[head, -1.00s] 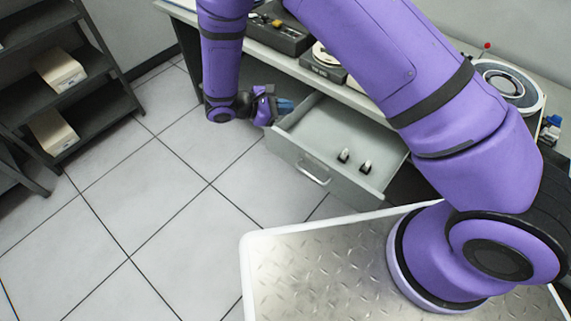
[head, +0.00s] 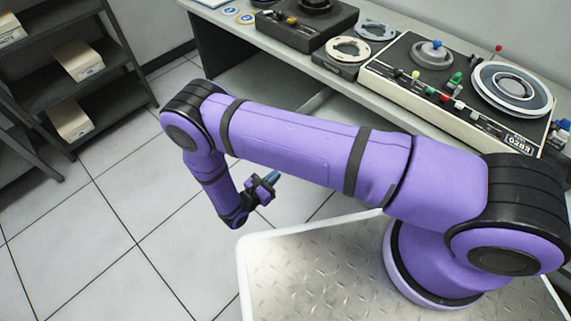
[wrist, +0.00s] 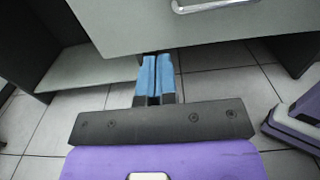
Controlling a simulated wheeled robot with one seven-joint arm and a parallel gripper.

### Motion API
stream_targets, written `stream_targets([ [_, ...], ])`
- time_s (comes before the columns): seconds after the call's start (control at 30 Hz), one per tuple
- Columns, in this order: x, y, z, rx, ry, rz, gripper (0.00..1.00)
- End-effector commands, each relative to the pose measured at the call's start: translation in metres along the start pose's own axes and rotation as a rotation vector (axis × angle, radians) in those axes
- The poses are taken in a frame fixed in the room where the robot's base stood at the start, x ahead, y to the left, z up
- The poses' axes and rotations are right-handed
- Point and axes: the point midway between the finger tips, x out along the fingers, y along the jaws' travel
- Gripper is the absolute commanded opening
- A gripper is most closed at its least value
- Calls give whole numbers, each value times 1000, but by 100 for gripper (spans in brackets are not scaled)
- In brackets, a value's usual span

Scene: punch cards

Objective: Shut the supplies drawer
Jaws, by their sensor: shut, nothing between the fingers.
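The supplies drawer is a grey drawer under the workbench. In the wrist view its front (wrist: 130,28) fills the upper middle, with a metal bar handle (wrist: 205,5) at the top edge. In the head view my arm hides most of the drawer, so how far out it stands cannot be told there. My gripper (head: 272,178) is low, in front of the bench. Its blue fingers (wrist: 158,75) are shut together and empty, pointing toward the drawer front from below the handle. Whether they touch it cannot be told.
The workbench (head: 225,15) carries a tape machine (head: 455,85) and other reel equipment. A dark shelf unit (head: 95,95) with boxes stands at the left. The tiled floor (head: 125,215) between is clear. A metal-topped platform (head: 310,275) is in front.

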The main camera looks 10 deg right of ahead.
Motion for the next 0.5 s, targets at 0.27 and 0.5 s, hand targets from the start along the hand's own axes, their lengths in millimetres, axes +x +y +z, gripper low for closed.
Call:
stream_targets([
  [0.27, 46, -1, 1, 0, 0, -6, 0],
  [0.5, 91, 0, 1, 1, 0, -5, 0],
])
